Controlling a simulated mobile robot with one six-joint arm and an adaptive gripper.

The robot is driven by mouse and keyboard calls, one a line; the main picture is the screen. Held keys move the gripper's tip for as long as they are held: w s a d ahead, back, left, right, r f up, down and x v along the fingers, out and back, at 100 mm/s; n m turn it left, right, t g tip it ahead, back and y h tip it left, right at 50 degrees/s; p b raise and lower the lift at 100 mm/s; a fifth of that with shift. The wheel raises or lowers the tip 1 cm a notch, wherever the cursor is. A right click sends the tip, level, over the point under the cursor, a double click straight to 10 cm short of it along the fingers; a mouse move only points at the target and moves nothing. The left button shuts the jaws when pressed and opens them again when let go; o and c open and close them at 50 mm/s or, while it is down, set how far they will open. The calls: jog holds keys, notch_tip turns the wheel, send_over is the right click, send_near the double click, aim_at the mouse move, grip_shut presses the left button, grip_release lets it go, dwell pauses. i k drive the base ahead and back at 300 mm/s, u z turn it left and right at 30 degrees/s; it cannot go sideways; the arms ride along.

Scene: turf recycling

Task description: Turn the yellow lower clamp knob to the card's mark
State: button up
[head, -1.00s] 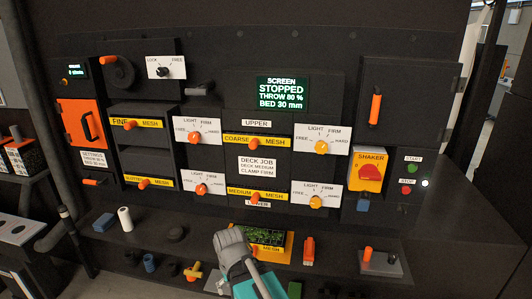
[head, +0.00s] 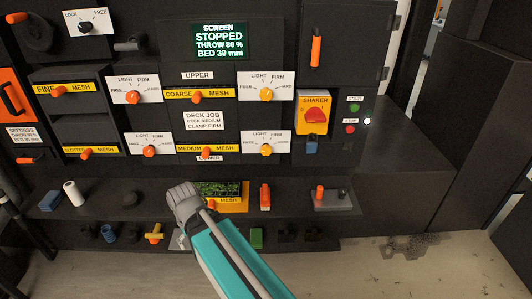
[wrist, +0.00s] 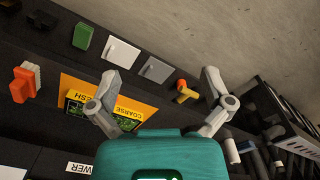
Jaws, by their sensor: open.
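The yellow lower clamp knob (head: 266,150) sits on a white dial plate (head: 277,142) marked FREE, LIGHT, FIRM and HARD, low on the right of the panel. Its pointer is too small to read surely. The white job card (head: 205,121) reads DECK MEDIUM, CLAMP FIRM. My gripper (head: 184,203) is in front of the lower shelf, below and left of the knob, apart from it. In the wrist view my gripper (wrist: 161,77) has its fingers spread with nothing between them. The knob is not seen in that view.
A yellow upper knob (head: 266,94) and orange knobs (head: 149,151) are close by. The orange MEDIUM MESH handle (head: 208,153) sticks out left of the yellow knob. A mesh tray (head: 238,203), an orange brush (head: 265,197) and several small items crowd the shelf. Floor (head: 410,275) is clear at right.

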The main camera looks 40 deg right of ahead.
aim_at(265, 151)
jog(key=u, duration=0.15)
jog(key=k, duration=1.45)
jog(key=z, duration=0.75)
jog(key=i, duration=0.95)
